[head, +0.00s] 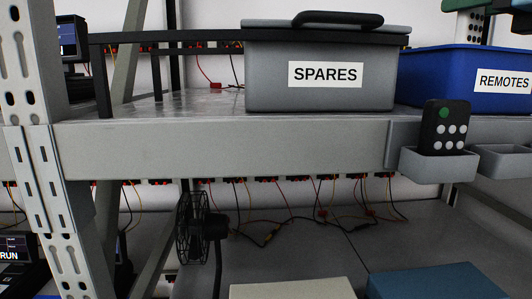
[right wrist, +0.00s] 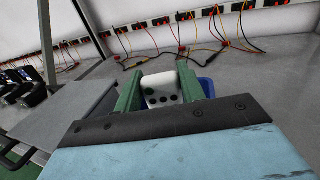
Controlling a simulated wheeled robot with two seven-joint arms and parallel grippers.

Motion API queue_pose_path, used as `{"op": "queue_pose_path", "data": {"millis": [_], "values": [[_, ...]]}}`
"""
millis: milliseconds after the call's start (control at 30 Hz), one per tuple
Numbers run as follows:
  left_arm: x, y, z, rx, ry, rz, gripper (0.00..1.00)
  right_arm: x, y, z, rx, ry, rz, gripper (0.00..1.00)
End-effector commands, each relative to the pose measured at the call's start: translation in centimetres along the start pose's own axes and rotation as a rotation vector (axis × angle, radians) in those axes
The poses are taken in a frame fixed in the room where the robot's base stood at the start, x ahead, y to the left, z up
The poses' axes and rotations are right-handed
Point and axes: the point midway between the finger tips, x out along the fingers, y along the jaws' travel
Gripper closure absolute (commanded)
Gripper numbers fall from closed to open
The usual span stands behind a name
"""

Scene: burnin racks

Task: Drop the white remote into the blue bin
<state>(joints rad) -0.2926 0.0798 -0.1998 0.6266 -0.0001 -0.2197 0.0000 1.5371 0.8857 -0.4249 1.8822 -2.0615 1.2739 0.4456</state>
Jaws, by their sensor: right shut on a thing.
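The white remote (right wrist: 162,90) with dark buttons is between the green fingers of my right gripper (right wrist: 159,84), which is shut on it. In the head view a part of the white remote (head: 477,29) shows at the top right, below the green fingers and above the blue bin (head: 435,78) labelled REMOTES. The bin stands on the shelf, cut by the right picture edge. In the right wrist view a little of the blue bin (right wrist: 206,86) shows behind the fingers; most of it is hidden. My left gripper is in neither view.
A grey lidded SPARES box (head: 270,80) stands left of the bin. A black remote (head: 443,128) stands in a small grey holder (head: 440,166) on the shelf's front edge, beside another holder (head: 500,162). A black fan (head: 200,230) and wires are on the level below.

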Motion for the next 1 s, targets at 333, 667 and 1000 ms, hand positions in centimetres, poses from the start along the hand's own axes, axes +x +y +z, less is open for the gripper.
{"op": "queue_pose_path", "data": {"millis": [333, 667, 1000], "values": [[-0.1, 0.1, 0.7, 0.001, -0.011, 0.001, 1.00, 0.0, 0.0, 0.1, 0.000, -0.001, 0.000, 0.35], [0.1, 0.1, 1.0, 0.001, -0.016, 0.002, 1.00, -0.4, 0.0, 0.1, 0.000, -0.002, 0.000, 0.35], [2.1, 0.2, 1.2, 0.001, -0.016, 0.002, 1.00, -6.9, -0.1, -0.1, -0.002, -0.005, -0.004, 0.35]]}}
